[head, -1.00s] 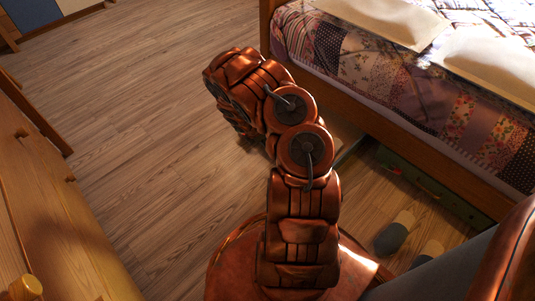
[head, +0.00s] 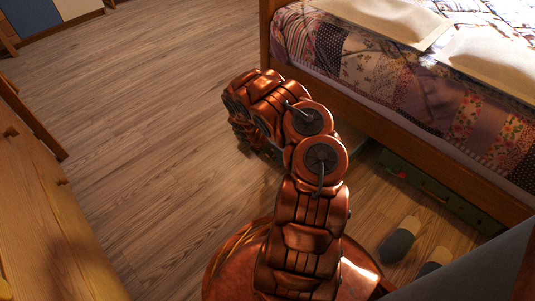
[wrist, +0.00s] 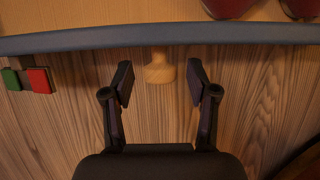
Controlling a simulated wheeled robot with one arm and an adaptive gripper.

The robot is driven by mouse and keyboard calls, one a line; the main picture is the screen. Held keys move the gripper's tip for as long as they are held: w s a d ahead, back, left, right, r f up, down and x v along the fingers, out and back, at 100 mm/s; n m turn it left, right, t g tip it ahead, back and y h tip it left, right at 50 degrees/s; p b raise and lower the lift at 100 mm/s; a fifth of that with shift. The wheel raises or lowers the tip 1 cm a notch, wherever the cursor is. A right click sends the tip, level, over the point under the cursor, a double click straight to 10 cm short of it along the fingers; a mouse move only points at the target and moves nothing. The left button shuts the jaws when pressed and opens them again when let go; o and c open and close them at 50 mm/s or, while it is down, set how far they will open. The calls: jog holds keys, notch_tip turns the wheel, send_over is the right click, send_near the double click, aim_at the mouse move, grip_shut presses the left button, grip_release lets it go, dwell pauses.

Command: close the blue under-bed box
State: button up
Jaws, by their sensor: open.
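In the wrist view, a blue-grey rim (wrist: 60,43) runs across the upper part, seemingly the front edge of the blue under-bed box. A round wooden knob (wrist: 160,70) sticks out below it. My gripper (wrist: 160,80) is open, with one dark finger on each side of the knob and a visible gap to both. I cannot tell how deep the fingers reach around it. In the head view my arm covers the gripper, and the blue box cannot be made out.
Dark red objects (wrist: 230,7) lie beyond the rim. Red and green pieces (wrist: 38,79) show left of the knob. A green box (head: 440,195) sits under the bed (head: 370,95), with grey slippers (head: 400,240) before it. A wooden dresser (head: 40,220) stands left; floor between is clear.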

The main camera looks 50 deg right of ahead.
grip_shut()
dwell(0.5)
